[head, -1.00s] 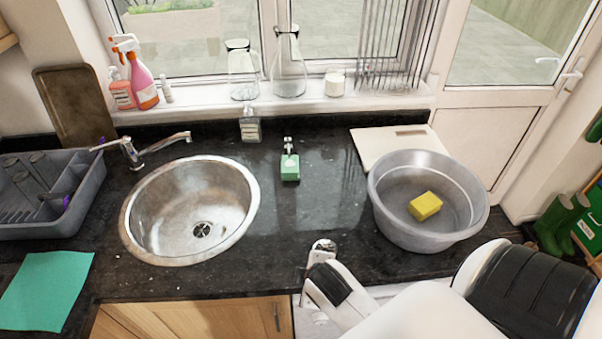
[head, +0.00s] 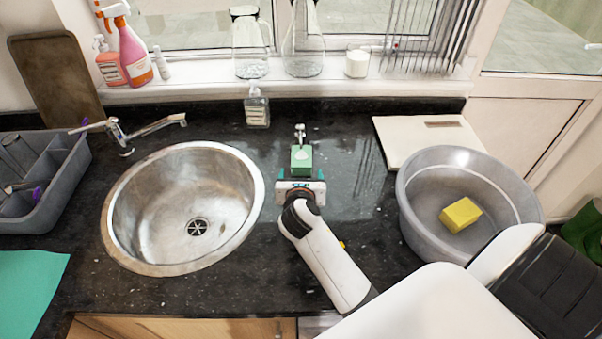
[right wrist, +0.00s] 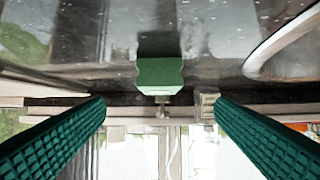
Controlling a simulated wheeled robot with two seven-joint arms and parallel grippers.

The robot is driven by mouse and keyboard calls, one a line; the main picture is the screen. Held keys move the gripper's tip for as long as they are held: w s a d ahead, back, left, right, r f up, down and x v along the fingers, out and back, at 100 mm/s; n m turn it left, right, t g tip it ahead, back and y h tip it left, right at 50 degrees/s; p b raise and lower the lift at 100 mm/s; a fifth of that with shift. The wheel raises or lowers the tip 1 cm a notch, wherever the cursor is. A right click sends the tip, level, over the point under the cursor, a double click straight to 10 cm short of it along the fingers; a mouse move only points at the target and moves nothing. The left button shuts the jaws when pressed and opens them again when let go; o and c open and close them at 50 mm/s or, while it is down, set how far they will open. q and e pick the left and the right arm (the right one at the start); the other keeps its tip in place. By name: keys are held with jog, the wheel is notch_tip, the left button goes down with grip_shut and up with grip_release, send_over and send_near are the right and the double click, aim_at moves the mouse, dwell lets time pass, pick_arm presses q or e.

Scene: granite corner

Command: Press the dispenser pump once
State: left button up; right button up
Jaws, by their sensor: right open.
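The green dispenser (head: 301,159) stands upright on the dark granite counter, right of the sink. Its pale pump head (head: 300,134) points up in the head view. My right gripper (head: 301,174) is open and low over the counter, on the near side of the dispenser, its fingers pointing towards it. In the right wrist view, which looks upside down, the dispenser (right wrist: 160,76) shows between the spread teal fingers (right wrist: 160,102) with clear gaps on both sides. I cannot tell whether the fingertips reach alongside it. My left gripper is not in view.
The round steel sink (head: 113,222) lies left of my gripper. A grey basin (head: 412,228) with a yellow sponge (head: 461,214) stands to the right. A clear labelled bottle (head: 257,110) stands behind, left of the dispenser. A white board (head: 405,140) lies at the back right.

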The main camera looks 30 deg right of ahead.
aim_at(302, 161)
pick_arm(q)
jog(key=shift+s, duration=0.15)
pick_arm(e)
jog(key=shift+r, duration=0.1)
jog(key=x, duration=1.2)
jog(key=shift+d, duration=0.1)
